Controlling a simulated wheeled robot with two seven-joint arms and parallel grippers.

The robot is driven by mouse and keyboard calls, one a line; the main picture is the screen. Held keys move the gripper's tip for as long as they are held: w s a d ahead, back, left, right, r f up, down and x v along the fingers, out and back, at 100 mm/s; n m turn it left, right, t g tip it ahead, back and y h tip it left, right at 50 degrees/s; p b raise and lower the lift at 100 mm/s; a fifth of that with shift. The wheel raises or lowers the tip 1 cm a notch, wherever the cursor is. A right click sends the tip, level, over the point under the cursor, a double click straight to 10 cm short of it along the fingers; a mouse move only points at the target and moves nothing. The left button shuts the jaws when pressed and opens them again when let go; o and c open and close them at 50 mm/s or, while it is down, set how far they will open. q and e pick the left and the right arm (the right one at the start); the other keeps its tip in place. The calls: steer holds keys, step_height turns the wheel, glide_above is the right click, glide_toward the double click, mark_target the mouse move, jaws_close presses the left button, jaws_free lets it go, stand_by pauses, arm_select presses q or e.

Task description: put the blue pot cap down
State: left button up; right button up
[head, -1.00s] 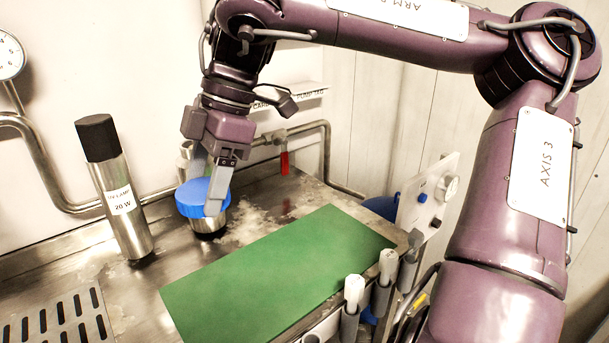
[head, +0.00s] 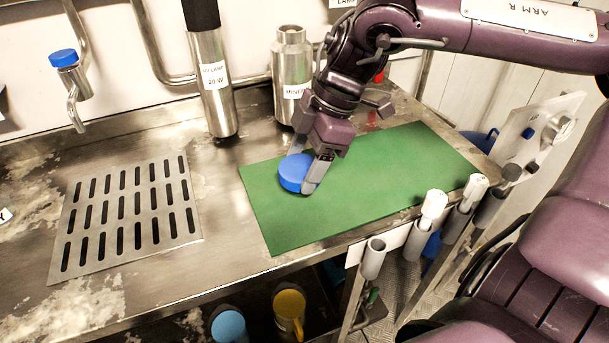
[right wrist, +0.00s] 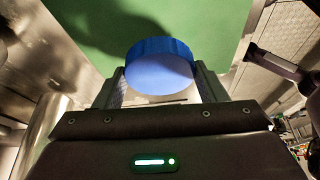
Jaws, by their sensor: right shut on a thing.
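The blue pot cap (head: 295,172) is a round blue cap. My right gripper (head: 312,182) is shut on it, with one grey finger showing at its right side in the head view. The cap is over the left part of the green mat (head: 350,205); I cannot tell whether it touches the mat. In the right wrist view the cap (right wrist: 160,67) sits between the two fingers, with the green mat (right wrist: 225,25) beyond it. A steel pot (head: 291,72) labelled MINER stands behind the mat, its top without a blue cap. My left gripper is not in view.
A steel UV lamp cylinder (head: 213,85) stands left of the pot. A slotted drain plate (head: 130,212) lies at left, below a blue-topped tap (head: 66,70). Tube holders (head: 373,258) line the front edge. The mat's right part is clear.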

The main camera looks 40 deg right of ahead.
mark_target(304, 176)
step_height(304, 176, down, 3)
steer(key=shift+r, duration=0.1)
steer(key=shift+f, duration=0.3)
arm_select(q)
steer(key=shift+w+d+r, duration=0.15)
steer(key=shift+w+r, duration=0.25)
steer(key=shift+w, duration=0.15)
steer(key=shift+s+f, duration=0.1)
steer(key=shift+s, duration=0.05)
arm_select(e)
steer(key=shift+f, duration=0.15)
steer(key=o, duration=1.2)
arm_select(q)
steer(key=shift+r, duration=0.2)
